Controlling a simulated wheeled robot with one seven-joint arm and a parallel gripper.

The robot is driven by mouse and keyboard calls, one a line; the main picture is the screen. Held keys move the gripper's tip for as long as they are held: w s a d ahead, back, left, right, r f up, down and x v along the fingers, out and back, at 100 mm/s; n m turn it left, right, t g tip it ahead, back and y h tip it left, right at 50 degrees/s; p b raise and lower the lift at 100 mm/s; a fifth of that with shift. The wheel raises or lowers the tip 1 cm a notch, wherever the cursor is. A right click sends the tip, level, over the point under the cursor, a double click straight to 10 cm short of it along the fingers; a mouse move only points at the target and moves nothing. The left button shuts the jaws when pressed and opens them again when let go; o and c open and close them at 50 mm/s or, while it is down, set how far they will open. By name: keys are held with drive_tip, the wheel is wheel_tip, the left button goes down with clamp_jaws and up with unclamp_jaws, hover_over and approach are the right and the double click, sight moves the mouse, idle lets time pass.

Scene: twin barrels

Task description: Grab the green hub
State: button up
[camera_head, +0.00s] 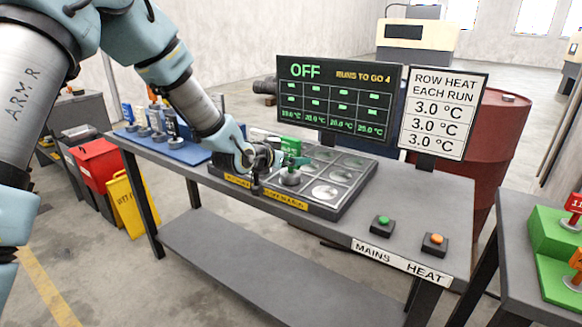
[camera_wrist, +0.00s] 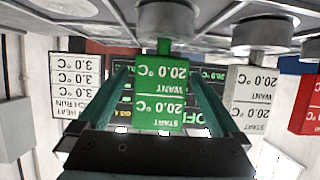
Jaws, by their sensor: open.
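The green hub is a grey cylinder (camera_head: 290,177) with a green stem and a green card (camera_head: 290,145). It stands at the near left part of the tray of round wells (camera_head: 352,165) on the bench. In the wrist view, which is upside down, its card (camera_wrist: 158,105) reads 20.0 °C for WANT and START. My gripper (camera_head: 281,160) is at the hub. In the wrist view the two teal fingers of my gripper (camera_wrist: 162,75) are open, one on each side of the card and stem. I cannot tell whether they touch the stem.
A display (camera_head: 334,100) reading OFF and a row-heat sign (camera_head: 442,112) stand behind the tray. A grey hub with a white card (camera_wrist: 250,95) is beside the green one. Green (camera_head: 383,226) and orange (camera_head: 434,244) buttons are at the bench's right. A red barrel (camera_head: 495,130) stands behind.

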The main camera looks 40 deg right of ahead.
sight(296, 155)
drive_tip(key=shift+p+x, duration=0.5)
drive_tip(key=shift+x, duration=1.15)
clamp_jaws()
drive_tip(key=shift+r, duration=0.25)
